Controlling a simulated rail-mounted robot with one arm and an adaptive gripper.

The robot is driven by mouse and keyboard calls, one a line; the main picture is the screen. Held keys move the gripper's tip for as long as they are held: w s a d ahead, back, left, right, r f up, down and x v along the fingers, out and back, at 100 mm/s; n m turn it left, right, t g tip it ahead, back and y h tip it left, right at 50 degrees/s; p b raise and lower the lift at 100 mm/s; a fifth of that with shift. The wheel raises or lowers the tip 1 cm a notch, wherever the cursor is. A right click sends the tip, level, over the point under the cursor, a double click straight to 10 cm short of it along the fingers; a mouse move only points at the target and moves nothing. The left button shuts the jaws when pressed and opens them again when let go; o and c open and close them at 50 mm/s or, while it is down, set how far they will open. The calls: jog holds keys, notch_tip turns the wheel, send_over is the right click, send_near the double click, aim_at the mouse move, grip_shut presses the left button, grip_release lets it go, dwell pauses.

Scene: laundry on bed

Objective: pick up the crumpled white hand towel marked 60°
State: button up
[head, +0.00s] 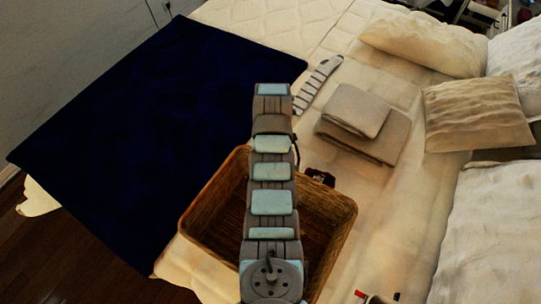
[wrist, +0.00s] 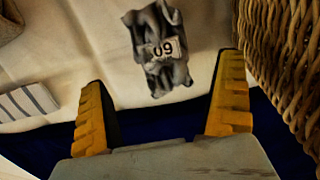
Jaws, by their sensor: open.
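The crumpled hand towel (wrist: 158,50) lies on the pale bedding in the upper middle of the wrist view. It looks grey and dark, with a pale label whose black digits appear upside down. In the head view a small dark crumpled thing with a pale mark (head: 320,177), seemingly this towel, lies beside the basket's far right edge. My gripper (wrist: 165,105) is open and empty, its yellow fingers spread wide. The towel shows beyond and between the fingertips, with no visible contact. In the head view my arm hides the gripper.
A wicker basket (head: 336,207) stands close on the towel's right in the wrist view (wrist: 283,50). A striped cloth (head: 318,84) and folded beige towels (head: 378,136) lie farther back. A navy blanket (head: 150,115) covers the left. Pillows (head: 478,112) lie at the right.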

jog(key=shift+w+a+f+b, duration=0.15)
jog(key=shift+f+b, duration=0.15)
jog(key=shift+f, duration=1.75)
jog(key=shift+s+a+f+b, duration=0.1)
jog(key=shift+f+b, duration=0.15)
jog(key=shift+f, duration=1.8)
jog(key=c, duration=1.1)
